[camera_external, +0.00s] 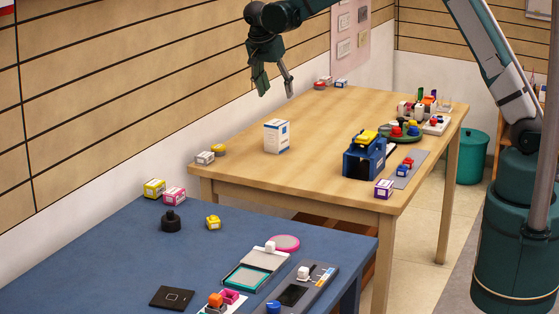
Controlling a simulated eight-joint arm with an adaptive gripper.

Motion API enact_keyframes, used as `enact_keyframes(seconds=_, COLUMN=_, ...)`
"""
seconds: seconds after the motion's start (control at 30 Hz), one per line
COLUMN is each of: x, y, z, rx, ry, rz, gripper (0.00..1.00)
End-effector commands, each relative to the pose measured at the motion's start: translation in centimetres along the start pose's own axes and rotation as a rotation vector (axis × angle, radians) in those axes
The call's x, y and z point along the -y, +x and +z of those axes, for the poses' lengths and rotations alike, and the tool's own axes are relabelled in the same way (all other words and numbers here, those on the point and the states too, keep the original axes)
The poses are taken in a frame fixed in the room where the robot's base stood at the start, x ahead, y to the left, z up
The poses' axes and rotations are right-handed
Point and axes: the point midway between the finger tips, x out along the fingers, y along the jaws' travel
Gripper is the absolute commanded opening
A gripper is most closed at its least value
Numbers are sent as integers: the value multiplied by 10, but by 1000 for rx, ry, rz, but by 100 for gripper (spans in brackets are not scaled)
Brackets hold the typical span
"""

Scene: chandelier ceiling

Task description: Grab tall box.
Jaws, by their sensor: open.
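A tall white box (276,136) with blue markings stands upright on the wooden table (320,119), toward its left part. My gripper (275,88) hangs above the left side of the wooden table, pointing down. In the picture it appears above the tall box and apart from it. Its two fingers are spread, and nothing is between them.
A blue toolbox-like item (363,158) with a yellow top stands right of the box. A green tray (402,135) of small items lies behind it. A blue table (120,245) is in front. Table around the box is clear.

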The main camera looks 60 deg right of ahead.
Motion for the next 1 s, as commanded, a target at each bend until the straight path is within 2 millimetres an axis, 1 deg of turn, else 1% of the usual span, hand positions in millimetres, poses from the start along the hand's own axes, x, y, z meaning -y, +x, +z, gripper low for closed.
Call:
enact_keyframes(seconds=0.03, x=1, y=21, z=9, rx=0, ry=0, rz=0, gripper=54)
enact_keyframes(seconds=0.1, x=0, y=46, z=19, rx=0, ry=0, rz=0, gripper=54)
enact_keyframes(seconds=0.2, x=1, y=73, z=30, rx=0, ry=0, rz=0, gripper=54)
enact_keyframes(seconds=0.3, x=0, y=91, z=38, rx=0, ry=0, rz=0, gripper=54)
enact_keyframes(seconds=0.43, x=0, y=102, z=42, rx=0, ry=0, rz=0, gripper=54)
enact_keyframes(seconds=0.83, x=0, y=106, z=43, rx=0, ry=0, rz=0, gripper=54)
enact_keyframes(seconds=1.0, x=0, y=116, z=43, rx=0, ry=0, rz=0, gripper=54)
